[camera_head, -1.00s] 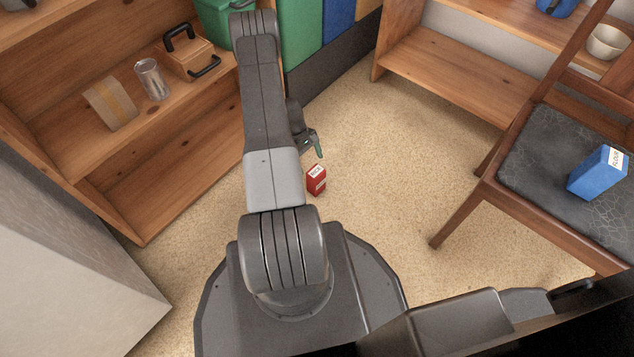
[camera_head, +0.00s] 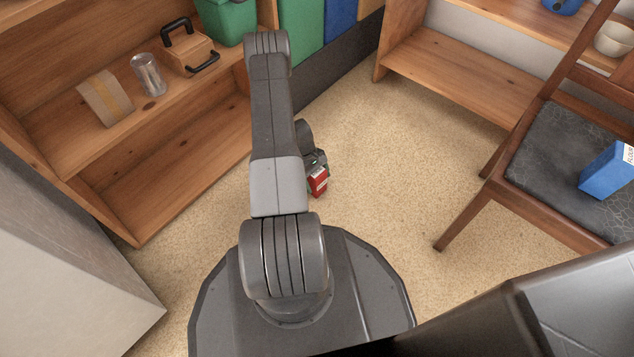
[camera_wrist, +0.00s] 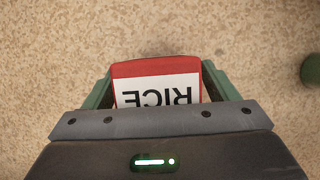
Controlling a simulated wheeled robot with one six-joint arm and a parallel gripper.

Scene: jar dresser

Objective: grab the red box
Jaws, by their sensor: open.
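The red box (camera_head: 318,184) stands on the speckled floor, just right of my arm in the head view. In the wrist view the red box (camera_wrist: 157,70) shows its red edge and a white label reading RICE, upside down. My gripper (camera_wrist: 155,88) is open, with a green finger on each side of the box. The box lies between the fingers, and its lower part is hidden behind the gripper body. In the head view my gripper (camera_head: 317,172) is right at the box and covers part of it.
A wooden shelf (camera_head: 180,135) stands at the left, holding a glass jar (camera_head: 148,75) and a box with black handles (camera_head: 188,52). A chair (camera_head: 545,150) at the right carries a blue box (camera_head: 606,172). A green round thing (camera_wrist: 311,70) is at the wrist view's right edge.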

